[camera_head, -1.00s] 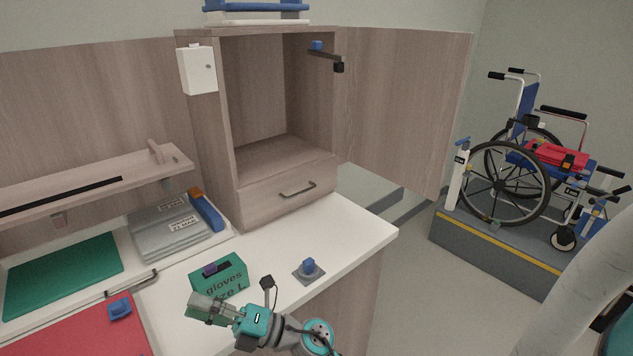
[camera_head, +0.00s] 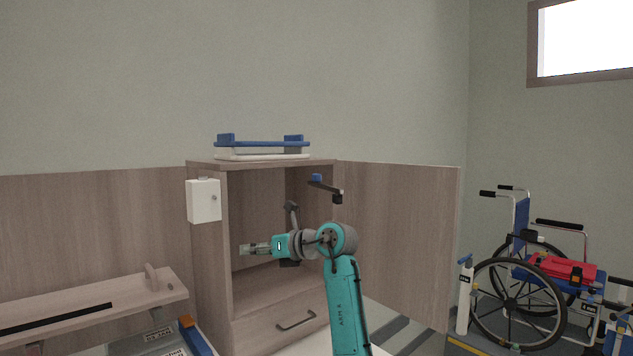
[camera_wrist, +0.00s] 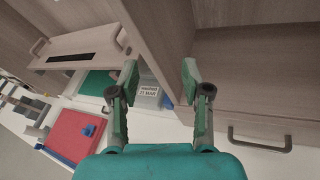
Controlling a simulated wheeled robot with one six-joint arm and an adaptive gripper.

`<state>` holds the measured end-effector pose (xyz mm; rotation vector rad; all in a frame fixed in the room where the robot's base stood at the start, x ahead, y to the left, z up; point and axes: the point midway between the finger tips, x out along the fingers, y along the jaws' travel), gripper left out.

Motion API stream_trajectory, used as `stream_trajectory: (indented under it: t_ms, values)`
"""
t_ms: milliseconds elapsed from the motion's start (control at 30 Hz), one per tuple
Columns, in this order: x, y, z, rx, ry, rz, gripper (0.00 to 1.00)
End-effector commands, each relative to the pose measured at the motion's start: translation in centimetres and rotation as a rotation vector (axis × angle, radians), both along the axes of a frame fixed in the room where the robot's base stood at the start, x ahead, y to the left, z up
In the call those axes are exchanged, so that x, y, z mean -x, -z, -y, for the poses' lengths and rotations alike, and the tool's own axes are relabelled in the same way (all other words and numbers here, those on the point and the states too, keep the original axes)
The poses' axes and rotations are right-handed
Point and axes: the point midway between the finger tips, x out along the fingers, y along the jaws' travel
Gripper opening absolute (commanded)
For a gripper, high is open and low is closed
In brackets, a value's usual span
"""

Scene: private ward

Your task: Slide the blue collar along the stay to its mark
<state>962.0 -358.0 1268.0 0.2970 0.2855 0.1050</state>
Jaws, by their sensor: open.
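The stay (camera_head: 326,187) is a short dark bar at the upper right of the open cabinet, near the hinge side of the open door. The blue collar (camera_head: 316,178) sits at its far left end, and a black block is at its near right end. I cannot make out the mark. My gripper (camera_head: 245,249) is in front of the cabinet opening, below and left of the stay, pointing left. In the wrist view its two green fingers (camera_wrist: 160,78) are apart with nothing between them. The collar and stay do not show in the wrist view.
The cabinet (camera_head: 208,262) stands open, with its door (camera_head: 400,245) swung right and a blue-handled tray (camera_head: 262,150) on top. A white box (camera_head: 203,201) is on its left side. A shelf (camera_head: 90,300) is at left; a wheelchair (camera_head: 520,290) is at right.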

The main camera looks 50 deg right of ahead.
Motion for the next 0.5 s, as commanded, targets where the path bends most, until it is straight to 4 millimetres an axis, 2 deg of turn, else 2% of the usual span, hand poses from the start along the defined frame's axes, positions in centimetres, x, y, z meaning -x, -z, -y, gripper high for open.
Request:
stream_trajectory:
  t_ms: [33, 200, 300, 500]
  values:
    - [0.5, -2.6, 2.1, 0.043, 0.048, -0.010, 0.48]
    - [3.3, -9.8, 8.6, 0.160, 0.222, -0.074, 0.48]
    - [5.3, -13.5, 11.4, 0.205, 0.312, -0.106, 0.48]
    - [9.0, -18.8, 15.0, 0.260, 0.456, -0.152, 0.48]
